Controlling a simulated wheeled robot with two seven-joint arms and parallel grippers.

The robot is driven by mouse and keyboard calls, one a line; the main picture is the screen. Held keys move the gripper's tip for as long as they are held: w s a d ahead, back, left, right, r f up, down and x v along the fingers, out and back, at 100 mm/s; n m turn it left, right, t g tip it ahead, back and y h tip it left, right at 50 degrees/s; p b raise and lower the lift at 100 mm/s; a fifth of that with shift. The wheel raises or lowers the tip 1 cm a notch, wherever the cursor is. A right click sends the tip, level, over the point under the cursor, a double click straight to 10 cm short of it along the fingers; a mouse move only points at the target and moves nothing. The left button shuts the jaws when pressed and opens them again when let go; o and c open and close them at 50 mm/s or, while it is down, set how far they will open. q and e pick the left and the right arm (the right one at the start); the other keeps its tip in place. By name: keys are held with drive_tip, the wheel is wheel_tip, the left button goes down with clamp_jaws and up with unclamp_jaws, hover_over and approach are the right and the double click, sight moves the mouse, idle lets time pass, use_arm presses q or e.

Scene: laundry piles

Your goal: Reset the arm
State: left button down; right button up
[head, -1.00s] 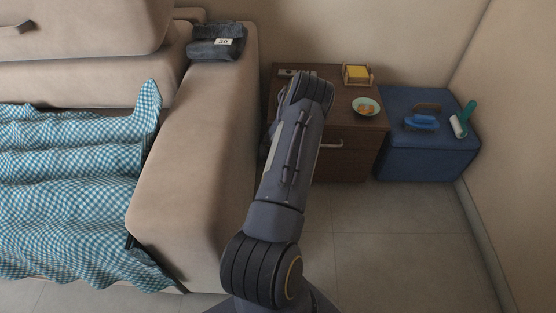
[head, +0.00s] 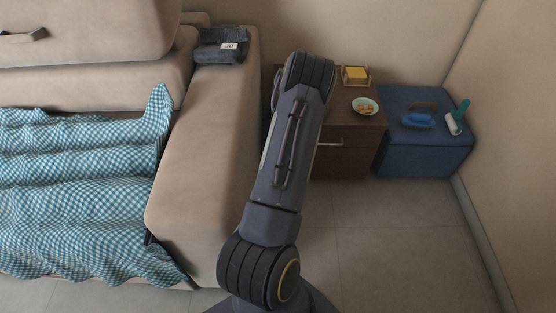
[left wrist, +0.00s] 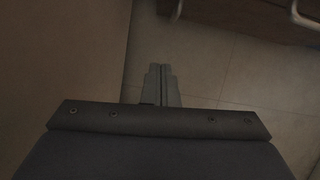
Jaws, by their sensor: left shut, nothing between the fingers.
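In the left wrist view my left gripper (left wrist: 161,84) is shut with nothing in it. It hangs above the tiled floor (left wrist: 205,75), between the sofa side (left wrist: 60,60) and the drawer cabinet (left wrist: 245,18). In the head view one arm of mine reaches up the middle of the picture in front of the cabinet (head: 345,138); its gripper is hidden. My right gripper does not show.
A sofa (head: 205,150) with a blue checked cloth (head: 80,190) stands at the left. A dark folded item (head: 218,50) lies on its armrest. The cabinet carries a small dish (head: 365,106) and a yellow block (head: 355,74). A blue box (head: 425,158) holds a brush (head: 417,121) and a roller (head: 455,120).

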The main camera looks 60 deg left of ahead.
use_arm(q)
drive_tip(key=shift+s+d+r, duration=0.2)
drive_tip(key=shift+r, duration=0.45)
drive_tip(key=w+d+r+n+t, duration=0.1)
drive_tip(key=w+d+r+n, duration=0.1)
drive_tip(key=d+r+n, duration=0.6)
drive_tip(key=w+d+r+n+t, duration=0.15)
drive_tip(key=r+n, duration=0.45)
drive_tip(key=r, duration=0.6)
drive_tip(key=s+d+r+n+h, duration=0.3)
drive_tip(key=s+d+r+n, duration=0.15)
drive_tip(key=d, duration=0.55)
drive_tip(key=s+d+r+n+t+h, duration=0.1)
drive_tip(key=s+d+r+n+h, duration=0.15)
drive_tip(key=s+d, duration=0.45)
drive_tip(key=s+d+r+n+h, duration=0.25)
drive_tip(key=d+r+n, duration=0.2)
drive_tip(key=d, duration=0.75)
wheel_tip(320, 180, up, 30)
drive_tip(key=p, duration=3)
drive_tip(key=shift+s+r+p, duration=0.2)
drive_tip(key=shift+r+p, duration=0.05)
drive_tip(key=shift+p, duration=0.15)
